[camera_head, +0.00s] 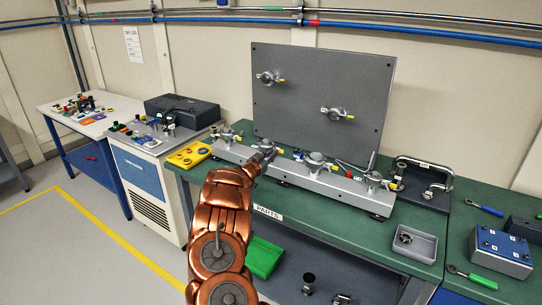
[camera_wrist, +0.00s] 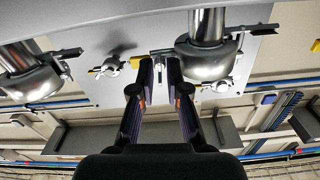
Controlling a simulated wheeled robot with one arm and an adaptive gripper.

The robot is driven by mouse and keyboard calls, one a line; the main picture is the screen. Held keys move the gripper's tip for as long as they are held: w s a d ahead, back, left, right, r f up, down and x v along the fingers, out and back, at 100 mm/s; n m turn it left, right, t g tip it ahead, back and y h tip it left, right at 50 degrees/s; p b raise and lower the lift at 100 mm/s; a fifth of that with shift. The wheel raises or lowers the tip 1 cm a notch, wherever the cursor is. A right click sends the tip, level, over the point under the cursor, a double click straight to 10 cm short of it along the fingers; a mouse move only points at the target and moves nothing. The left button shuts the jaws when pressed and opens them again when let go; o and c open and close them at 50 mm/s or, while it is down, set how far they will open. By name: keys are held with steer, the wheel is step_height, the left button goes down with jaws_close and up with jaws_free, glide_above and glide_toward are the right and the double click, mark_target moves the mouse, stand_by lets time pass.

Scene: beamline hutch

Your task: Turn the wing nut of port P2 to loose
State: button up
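A long grey rail (camera_head: 330,186) on the green bench carries several round clamped ports with yellow-tipped wing nuts. I cannot read which is P2. My gripper (camera_head: 262,160) is at the second port from the left (camera_head: 267,146), partly hiding it. In the wrist view, my gripper (camera_wrist: 160,62) has its two dark fingers nearly parallel, with a narrow gap. A yellow-tipped wing nut (camera_wrist: 138,61) lies across just beyond the fingertips, beside a silver clamped port (camera_wrist: 207,60). A small pale piece shows in the gap. I cannot tell whether the fingers touch the nut.
A grey upright panel (camera_head: 322,92) behind the rail holds two more clamped ports. A yellow tray (camera_head: 188,155) stands left of the rail. A grey tray (camera_head: 413,244), a black handled case (camera_head: 421,183) and a blue box (camera_head: 502,252) stand to the right.

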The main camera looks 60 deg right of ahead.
steer(key=shift+a, duration=0.1)
steer(key=a, duration=1.2)
steer(key=shift+s, duration=0.2)
steer(key=shift+d, duration=0.1)
stand_by(0.3)
